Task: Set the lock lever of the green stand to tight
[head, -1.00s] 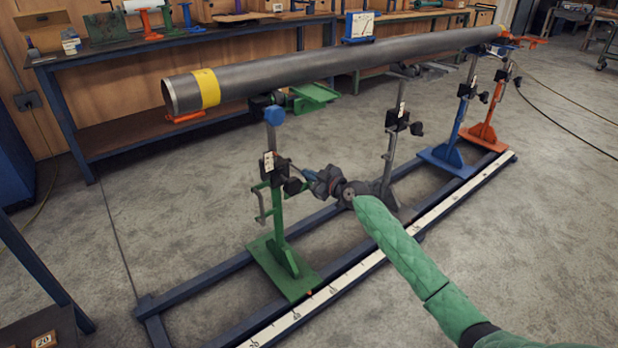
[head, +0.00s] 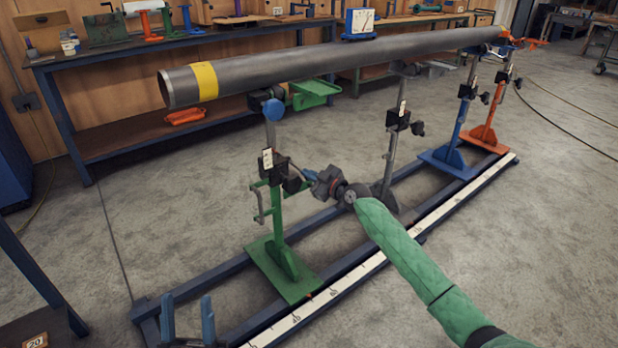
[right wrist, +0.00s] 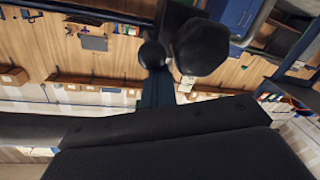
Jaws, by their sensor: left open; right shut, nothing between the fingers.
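The green stand (head: 281,250) stands upright on the rail frame. Its black clamp (head: 292,184) sits partway up, with a white label on it. Which way the lock lever points I cannot make out. My right gripper (head: 308,174) is shut and empty, its blue fingers close to the right side of the clamp; touching or not is unclear. In the right wrist view a dark knob (right wrist: 201,46) and a smaller round one (right wrist: 152,55) are close to the gripper. My left gripper (head: 187,308) is open and empty at the bottom left, in front of the stand.
A grey pipe (head: 330,64) with a yellow band runs above the stands. A grey stand (head: 392,140), a blue stand (head: 460,130) and an orange stand (head: 490,118) are farther along the blue rail frame (head: 235,265). A workbench (head: 110,145) is behind.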

